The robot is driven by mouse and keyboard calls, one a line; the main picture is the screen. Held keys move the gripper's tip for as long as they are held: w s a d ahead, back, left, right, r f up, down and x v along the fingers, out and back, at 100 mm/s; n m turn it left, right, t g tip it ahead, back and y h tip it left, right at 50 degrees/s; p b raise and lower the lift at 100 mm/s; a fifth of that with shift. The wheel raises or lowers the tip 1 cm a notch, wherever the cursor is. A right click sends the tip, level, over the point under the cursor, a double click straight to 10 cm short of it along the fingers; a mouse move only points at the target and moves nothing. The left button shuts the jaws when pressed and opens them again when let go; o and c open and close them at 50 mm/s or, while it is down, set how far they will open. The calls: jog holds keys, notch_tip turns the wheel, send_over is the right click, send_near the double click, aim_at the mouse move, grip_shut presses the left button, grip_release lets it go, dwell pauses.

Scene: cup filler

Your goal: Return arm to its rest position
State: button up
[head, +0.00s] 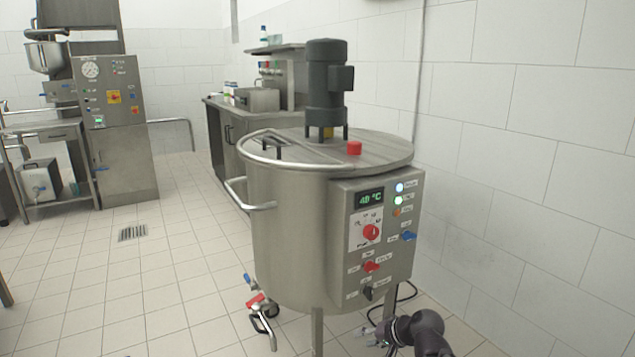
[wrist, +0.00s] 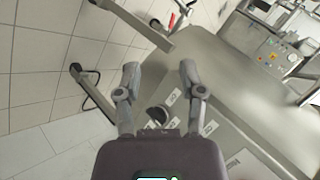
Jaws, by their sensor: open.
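My gripper (head: 371,338) shows at the bottom of the head view, low in front of the steel tank (head: 285,235) and below its control box (head: 382,240). In the wrist view my gripper (wrist: 159,72) has its two fingers spread apart with nothing between the tips. A black knob (wrist: 157,112) on the control panel shows between and below the fingers in the wrist view. In the head view the black knob (head: 368,293) sits just above my gripper. I see no clear contact between the fingers and the panel. Only the end of my arm shows.
The tank has a side handle (head: 250,196), a motor (head: 328,88) on its lid and a red-handled valve (head: 257,303) low at left. A white tiled wall (head: 520,150) stands close on the right. A steel counter (head: 228,130) stands behind. The floor at left is mostly clear.

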jog(key=shift+s+d+f+n+g+h+p, duration=0.9)
jog(key=shift+s+d+n+g+h+p, duration=1)
jog(key=shift+s+g+h, duration=1.8)
notch_tip(320, 180, up, 38)
jog(key=s+t+p, duration=0.1)
jog(key=p, duration=3.6)
jog(key=shift+s+d+f+m+p, duration=0.25)
jog(key=shift+s+d+m+p, duration=0.05)
jog(key=shift+d+p, duration=0.05)
